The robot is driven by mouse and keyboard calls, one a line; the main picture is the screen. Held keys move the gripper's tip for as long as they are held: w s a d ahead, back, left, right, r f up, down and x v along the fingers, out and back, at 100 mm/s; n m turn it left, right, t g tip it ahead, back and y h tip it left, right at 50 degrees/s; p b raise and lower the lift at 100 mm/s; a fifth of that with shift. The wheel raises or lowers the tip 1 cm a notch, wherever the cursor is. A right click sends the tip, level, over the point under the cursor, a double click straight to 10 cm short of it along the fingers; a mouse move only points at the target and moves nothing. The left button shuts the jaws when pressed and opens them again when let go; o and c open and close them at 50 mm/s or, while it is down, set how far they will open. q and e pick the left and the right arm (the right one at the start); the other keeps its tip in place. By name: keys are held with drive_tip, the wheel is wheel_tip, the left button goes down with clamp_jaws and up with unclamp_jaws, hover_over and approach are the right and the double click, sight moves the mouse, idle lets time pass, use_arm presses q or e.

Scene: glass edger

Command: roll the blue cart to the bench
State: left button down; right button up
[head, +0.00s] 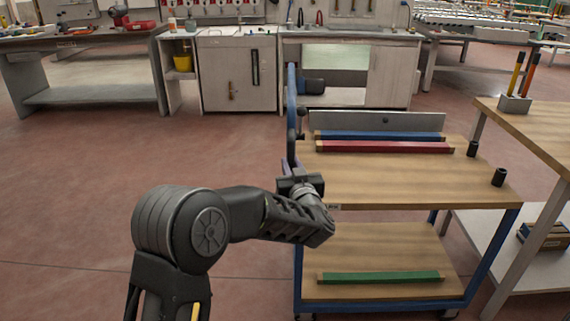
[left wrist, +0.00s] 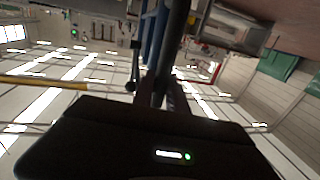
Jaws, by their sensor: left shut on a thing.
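The blue cart (head: 508,219) stands right of centre in the head view, with a wooden top and a wooden lower shelf (head: 385,291). Its push handle (head: 291,95) rises at its left end. My left gripper (head: 293,172) is at that handle and shut on it; my own wrist partly hides the grip. In the left wrist view a dark bar (left wrist: 174,50) runs between the fingers, with blue frame beside it. A wooden-topped bench (head: 545,125) stands close to the right of the cart. My right gripper is not in view.
A blue bar (head: 380,135), a red bar (head: 385,147) and two black cups (head: 498,177) are on the cart's top; a green bar (head: 380,277) is on its shelf. A cabinet (head: 237,75) and a grey table (head: 85,40) stand behind. The floor to the left is clear.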

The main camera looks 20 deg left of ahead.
use_arm(q)
drive_tip(key=shift+d, duration=0.2)
drive_tip(key=c, duration=1.3)
unclamp_jaws()
drive_tip(key=shift+w, duration=0.1)
drive_tip(key=v, duration=0.8)
drive_tip(key=shift+w, duration=0.1)
